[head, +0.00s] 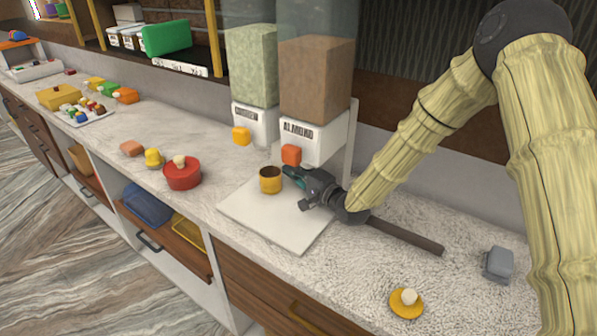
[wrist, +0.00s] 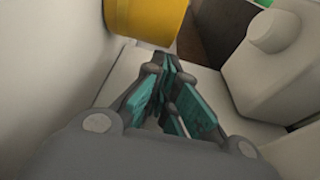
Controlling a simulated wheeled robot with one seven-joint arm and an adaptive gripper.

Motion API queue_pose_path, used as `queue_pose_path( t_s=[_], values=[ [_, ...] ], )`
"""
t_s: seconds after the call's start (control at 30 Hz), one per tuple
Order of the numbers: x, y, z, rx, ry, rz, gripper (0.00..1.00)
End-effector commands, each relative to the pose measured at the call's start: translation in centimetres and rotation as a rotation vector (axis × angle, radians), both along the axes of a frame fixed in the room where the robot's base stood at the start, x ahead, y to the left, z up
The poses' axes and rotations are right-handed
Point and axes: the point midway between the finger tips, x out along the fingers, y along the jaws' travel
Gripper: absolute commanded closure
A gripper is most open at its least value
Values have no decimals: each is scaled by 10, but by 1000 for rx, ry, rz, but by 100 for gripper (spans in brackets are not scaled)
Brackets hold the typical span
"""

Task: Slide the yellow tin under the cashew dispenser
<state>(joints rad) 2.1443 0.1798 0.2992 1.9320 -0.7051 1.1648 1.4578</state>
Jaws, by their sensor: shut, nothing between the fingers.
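The yellow tin (head: 270,181) is open-topped and stands upright on a white board, in front of the two dispensers. The almond dispenser (head: 316,82) holds brown contents and has an orange knob. The dispenser to its left (head: 252,68) holds pale green contents and has a yellow-orange knob; its label is hard to read. My gripper (head: 287,170) is shut and empty, low over the board just right of the tin. In the wrist view the tin (wrist: 148,18) is just beyond my closed fingertips (wrist: 165,62); I cannot tell whether they touch it.
The white board (head: 295,229) has bare room in front of the tin. A red lidded pot (head: 183,174) and a small yellow item (head: 154,158) stand to the left. A brown bar (head: 408,237), a yellow lid (head: 406,303) and a grey block (head: 498,263) lie to the right.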

Motion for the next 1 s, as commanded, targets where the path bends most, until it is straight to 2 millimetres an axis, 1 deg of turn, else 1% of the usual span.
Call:
queue_pose_path(
  t_s=[0.33,0.5,0.6,1.0],
  values=[
    [-1,1,-1,1,1,-1,100],
    [-9,17,-1,2,1,0,100],
    [-11,22,0,1,0,-1,100],
    [-14,20,0,0,0,0,100]
  ],
)
